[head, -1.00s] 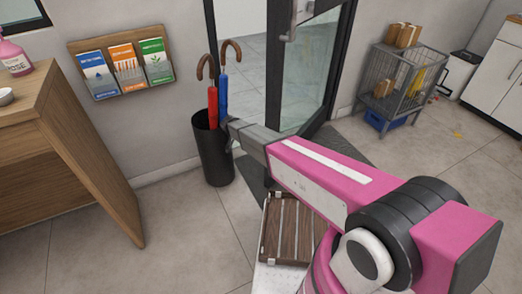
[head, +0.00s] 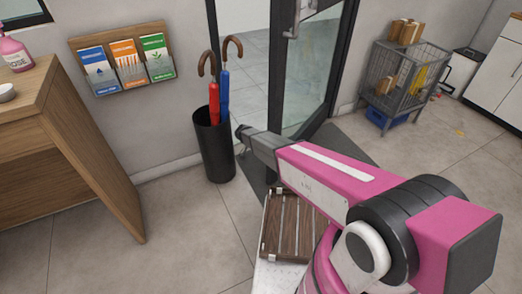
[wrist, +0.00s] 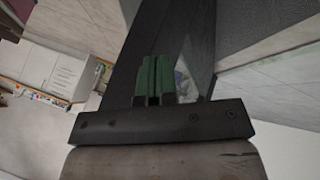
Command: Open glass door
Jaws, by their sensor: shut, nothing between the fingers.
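The glass door (head: 309,75) stands ajar at the top centre of the head view, with a dark frame and a gap on its left side. Its metal handle (head: 292,22) is near the top edge of the picture, on the leaf's left side. My gripper (head: 241,131) is low in front of the doorway, below the handle and well apart from it. In the wrist view the green fingers (wrist: 153,80) are together and hold nothing. A dark band, apparently door frame, lies behind them; I cannot tell whether they touch it.
A black umbrella bin (head: 213,146) with red and blue umbrellas stands close left of my gripper. A wooden counter (head: 95,150) is at the left. A wire cart (head: 400,85) with boxes stands right of the door. Open floor lies at right.

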